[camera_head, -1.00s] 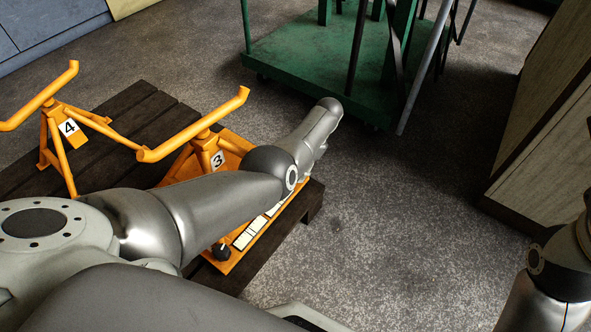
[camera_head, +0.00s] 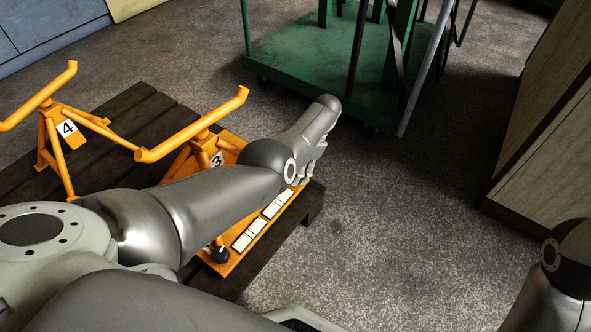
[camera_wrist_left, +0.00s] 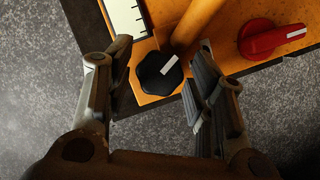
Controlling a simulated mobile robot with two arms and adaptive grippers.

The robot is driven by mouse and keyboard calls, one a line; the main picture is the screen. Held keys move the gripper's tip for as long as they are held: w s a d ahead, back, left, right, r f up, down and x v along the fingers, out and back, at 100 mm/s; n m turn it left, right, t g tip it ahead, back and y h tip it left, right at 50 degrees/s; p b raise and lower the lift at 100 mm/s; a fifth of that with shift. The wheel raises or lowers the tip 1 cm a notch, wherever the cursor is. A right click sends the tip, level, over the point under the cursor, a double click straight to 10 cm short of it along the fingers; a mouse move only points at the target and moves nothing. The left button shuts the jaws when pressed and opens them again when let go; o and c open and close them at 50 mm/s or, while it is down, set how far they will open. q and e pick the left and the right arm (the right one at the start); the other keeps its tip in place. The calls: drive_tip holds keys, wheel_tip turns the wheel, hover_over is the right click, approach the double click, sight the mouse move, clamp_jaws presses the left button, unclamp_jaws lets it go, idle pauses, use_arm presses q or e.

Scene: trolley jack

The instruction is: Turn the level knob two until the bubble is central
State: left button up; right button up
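A black knob (camera_wrist_left: 160,76) with a white mark sits at the corner of the orange panel (camera_wrist_left: 150,42) in the left wrist view. My left gripper (camera_wrist_left: 164,52) is open, with one finger on each side of this knob. I see a gap at the left finger; contact at the right finger is unclear. In the head view my left gripper (camera_head: 316,160) is at the far right end of the panel, and my arm hides this knob. Another black knob (camera_head: 220,254) shows at the panel's near end. No bubble is readable. My right gripper is out of view.
A red knob (camera_wrist_left: 271,39) is right of the gripper, and an orange bar (camera_wrist_left: 194,22) rises beside the black knob. White scale strips (camera_head: 249,235) line the panel. Orange stands numbered 3 (camera_head: 217,160) and 4 (camera_head: 67,128) are behind. A green trolley (camera_head: 300,58) stands further back.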

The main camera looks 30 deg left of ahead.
use_arm(q)
drive_tip(key=shift+o, duration=0.2)
drive_tip(key=v, duration=1.2)
